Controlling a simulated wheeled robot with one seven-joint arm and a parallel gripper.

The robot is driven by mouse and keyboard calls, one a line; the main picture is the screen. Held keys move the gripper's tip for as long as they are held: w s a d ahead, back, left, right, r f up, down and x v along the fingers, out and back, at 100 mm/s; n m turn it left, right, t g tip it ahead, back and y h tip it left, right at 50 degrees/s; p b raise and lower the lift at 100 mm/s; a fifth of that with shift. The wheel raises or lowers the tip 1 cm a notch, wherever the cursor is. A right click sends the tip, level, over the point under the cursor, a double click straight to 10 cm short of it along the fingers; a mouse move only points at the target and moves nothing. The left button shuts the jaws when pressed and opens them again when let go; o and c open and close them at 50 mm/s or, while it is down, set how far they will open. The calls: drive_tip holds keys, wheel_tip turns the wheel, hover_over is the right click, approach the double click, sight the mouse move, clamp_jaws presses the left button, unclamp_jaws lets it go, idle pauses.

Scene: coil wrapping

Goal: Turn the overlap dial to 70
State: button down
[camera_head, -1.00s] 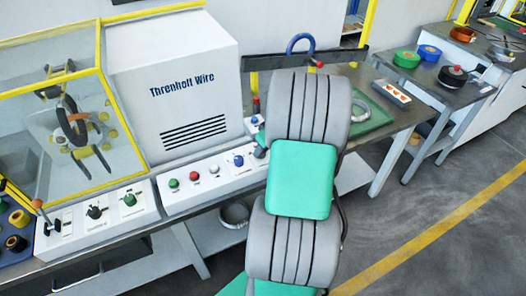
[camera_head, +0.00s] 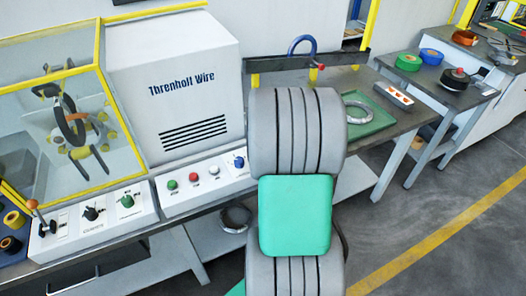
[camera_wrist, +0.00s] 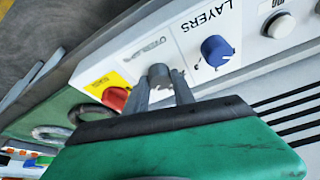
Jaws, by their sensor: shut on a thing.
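The overlap dial (camera_wrist: 160,76) is a small grey knob on the white control panel in the wrist view, next to a label too blurred to read surely. My gripper (camera_wrist: 161,88) has its two grey fingers on either side of this knob and is shut on it. The dial's pointer and scale reading cannot be made out. The blue LAYERS dial (camera_wrist: 216,50) stands beside it. In the head view my arm hides the gripper and the grey dial; the blue dial (camera_head: 239,162) shows just left of the arm.
A red knob on a yellow plate (camera_wrist: 115,97) is close to the fingers on the other side. Green (camera_head: 172,184) and red (camera_head: 194,177) buttons sit on the same panel. The white Threnholt Wire cabinet (camera_head: 175,90) rises behind. A green tray (camera_head: 372,118) holds a coil at right.

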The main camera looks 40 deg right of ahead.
idle(0.3)
drive_tip(key=c, duration=1.1)
unclamp_jaws()
drive_tip(key=shift+o, duration=0.2)
drive_tip(key=v, duration=0.7)
drive_tip(key=shift+r+b, duration=0.3)
drive_tip(key=shift+r, duration=0.05)
drive_tip(key=shift+s+a, duration=0.1)
